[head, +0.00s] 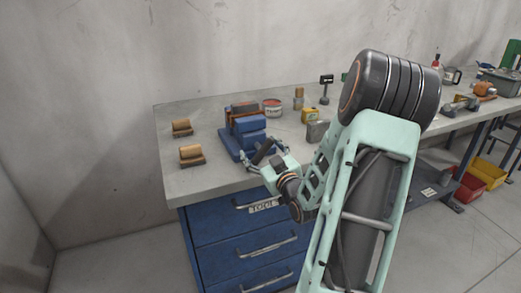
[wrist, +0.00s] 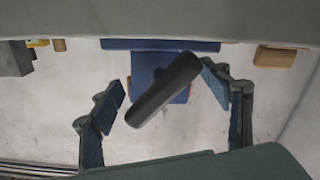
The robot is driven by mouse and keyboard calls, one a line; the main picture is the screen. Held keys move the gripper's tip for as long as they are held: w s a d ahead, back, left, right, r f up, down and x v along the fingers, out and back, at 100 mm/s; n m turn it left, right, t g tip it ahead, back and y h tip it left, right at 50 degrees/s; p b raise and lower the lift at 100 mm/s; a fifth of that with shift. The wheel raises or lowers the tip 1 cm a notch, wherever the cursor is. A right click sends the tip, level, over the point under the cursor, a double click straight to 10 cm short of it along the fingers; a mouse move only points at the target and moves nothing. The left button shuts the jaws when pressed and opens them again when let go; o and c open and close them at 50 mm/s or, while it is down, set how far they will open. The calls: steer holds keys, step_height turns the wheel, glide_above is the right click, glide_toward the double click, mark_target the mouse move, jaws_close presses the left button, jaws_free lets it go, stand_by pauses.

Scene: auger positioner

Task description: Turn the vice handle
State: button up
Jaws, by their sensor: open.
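The blue vice (head: 246,127) stands on the workbench near its front edge in the head view. Its blue body (wrist: 147,66) also shows in the wrist view. The vice handle, a dark round bar (wrist: 163,90), lies diagonally across the middle of the wrist view, in front of the blue body. My gripper (wrist: 165,88) is open, with one finger to the left of the bar and one to the right. Neither finger appears to press on it. In the head view my gripper (head: 262,153) is at the front of the vice, and the handle is small there.
Two wooden pieces on dark bases (head: 182,128) (head: 192,155) sit left of the vice. A red-and-white tin (head: 272,107), a yellow box (head: 310,116) and a grey block (head: 317,131) stand to its right. Blue drawers (head: 245,240) are below the bench top.

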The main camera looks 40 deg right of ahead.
mark_target(264, 153)
jaws_close()
stand_by(0.3)
steer(key=shift+f, duration=0.1)
stand_by(1.2)
steer(key=shift+o, duration=0.3)
jaws_free()
steer(key=v, duration=0.7)
steer(key=shift+s+a, duration=0.1)
steer(key=shift+s, duration=0.2)
steer(key=shift+c, duration=0.6)
